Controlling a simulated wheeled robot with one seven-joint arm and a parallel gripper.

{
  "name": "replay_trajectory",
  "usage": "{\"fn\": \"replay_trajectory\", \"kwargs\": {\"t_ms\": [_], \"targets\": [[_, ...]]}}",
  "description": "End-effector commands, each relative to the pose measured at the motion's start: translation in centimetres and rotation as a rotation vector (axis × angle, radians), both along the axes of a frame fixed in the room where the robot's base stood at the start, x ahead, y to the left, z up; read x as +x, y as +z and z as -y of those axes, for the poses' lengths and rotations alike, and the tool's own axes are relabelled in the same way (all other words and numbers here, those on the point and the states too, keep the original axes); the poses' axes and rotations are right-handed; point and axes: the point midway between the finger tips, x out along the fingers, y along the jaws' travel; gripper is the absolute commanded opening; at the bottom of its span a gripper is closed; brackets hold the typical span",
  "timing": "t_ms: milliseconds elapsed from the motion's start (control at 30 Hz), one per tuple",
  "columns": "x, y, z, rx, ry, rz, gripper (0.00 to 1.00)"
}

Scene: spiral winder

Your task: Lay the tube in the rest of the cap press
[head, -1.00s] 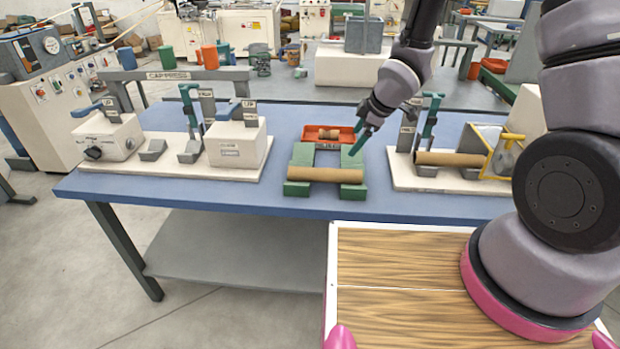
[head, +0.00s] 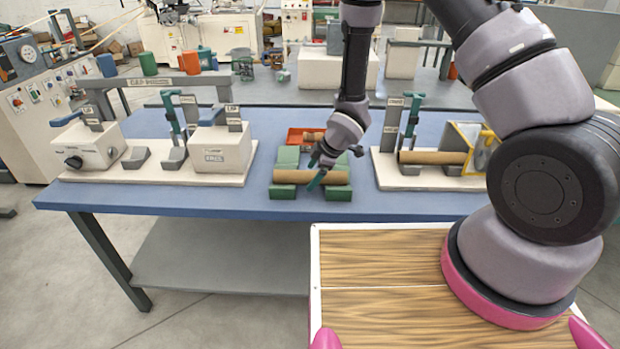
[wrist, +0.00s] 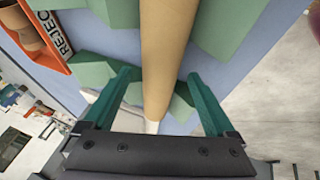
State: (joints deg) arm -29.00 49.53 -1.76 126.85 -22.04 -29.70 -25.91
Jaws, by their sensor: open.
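A brown cardboard tube (head: 338,177) lies across green blocks (head: 284,174) in the middle of the blue table. My gripper (head: 317,182) is at this tube, with its teal fingers pointing down. In the wrist view the tube (wrist: 167,55) runs between the two open fingers (wrist: 160,103), with gaps on both sides. The cap press (head: 216,147) stands on a pale base at the left of the table. Its grey rest (head: 174,158) is empty, between two pale blocks. My wrist hides part of the green blocks.
A red reject tray (head: 294,136) with a short tube piece sits behind the green blocks. At the right, another tube (head: 432,157) lies in a fixture with a yellow-framed guard (head: 484,150). An upright clamp (head: 172,117) rises behind the press's rest. Blue table shows between the stations.

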Motion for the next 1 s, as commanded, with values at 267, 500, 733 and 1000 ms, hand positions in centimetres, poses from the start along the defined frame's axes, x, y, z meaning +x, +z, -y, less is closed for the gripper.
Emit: {"fn": "replay_trajectory", "kwargs": {"t_ms": [267, 500, 733, 1000], "targets": [[0.3, -0.8, -0.4, 0.0, 0.0, 0.001, 0.91], [0.3, -0.8, -0.4, 0.0, -0.001, 0.001, 0.22], [0.3, -0.8, -0.4, 0.0, -0.001, 0.001, 0.0], [0.4, 0.7, -0.4, 0.003, -0.003, 0.003, 0.0]]}}
